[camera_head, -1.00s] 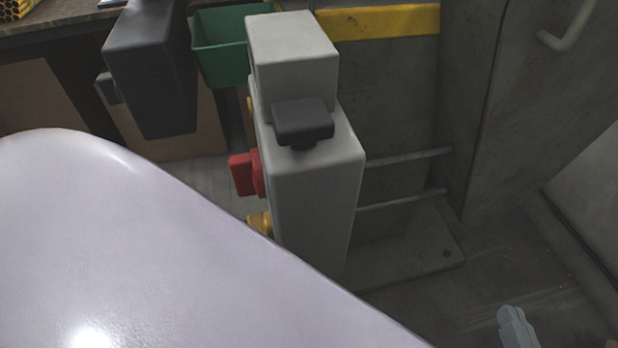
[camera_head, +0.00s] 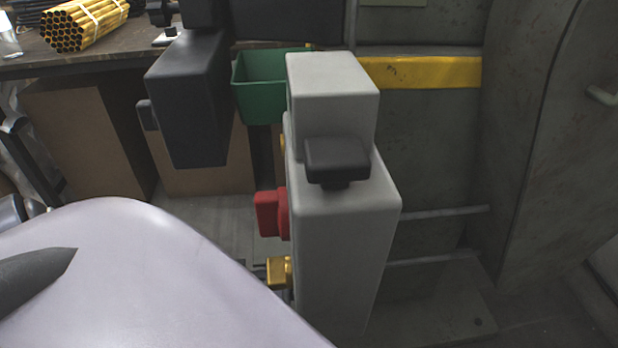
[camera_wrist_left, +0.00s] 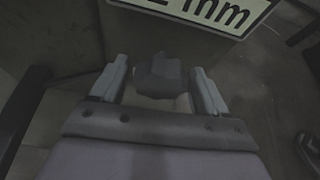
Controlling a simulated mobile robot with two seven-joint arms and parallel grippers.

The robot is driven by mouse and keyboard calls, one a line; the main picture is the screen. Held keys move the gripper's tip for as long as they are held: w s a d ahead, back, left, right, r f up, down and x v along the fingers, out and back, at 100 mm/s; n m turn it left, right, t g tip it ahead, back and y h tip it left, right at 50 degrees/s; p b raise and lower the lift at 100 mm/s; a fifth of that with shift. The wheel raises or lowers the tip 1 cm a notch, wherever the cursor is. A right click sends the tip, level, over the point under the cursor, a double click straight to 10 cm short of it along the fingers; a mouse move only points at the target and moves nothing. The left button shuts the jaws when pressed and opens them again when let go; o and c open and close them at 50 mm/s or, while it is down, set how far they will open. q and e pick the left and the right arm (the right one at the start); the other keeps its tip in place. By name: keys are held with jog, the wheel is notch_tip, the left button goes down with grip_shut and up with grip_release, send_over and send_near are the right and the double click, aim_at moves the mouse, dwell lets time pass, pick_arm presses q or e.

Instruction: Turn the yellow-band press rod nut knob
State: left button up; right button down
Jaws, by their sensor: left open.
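In the left wrist view, my left gripper (camera_wrist_left: 160,88) is open, with one pale finger on each side of a dark grey knob (camera_wrist_left: 159,74). Gaps show between the knob and both fingers, so they do not look closed on it. How deep the knob sits between the fingers is hard to tell. The view is dim, and no yellow band shows near this knob. In the head view, a yellow band (camera_head: 420,73) runs across a grey machine body behind. Neither gripper shows in the head view; a large pale part of my arm covers the lower left.
A light grey box (camera_head: 345,250) with a black knob (camera_head: 337,160) and a red knob (camera_head: 270,213) stands mid-view. A green bin (camera_head: 260,90) and a bundle of yellow tubes (camera_head: 85,22) are behind. A "mm" sign (camera_wrist_left: 205,12) is close beyond the left gripper.

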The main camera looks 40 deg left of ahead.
pick_arm(q)
jog(key=c, duration=1)
jog(key=shift+m+y, duration=0.3)
jog(key=shift+m, duration=0.1)
jog(key=o, duration=1)
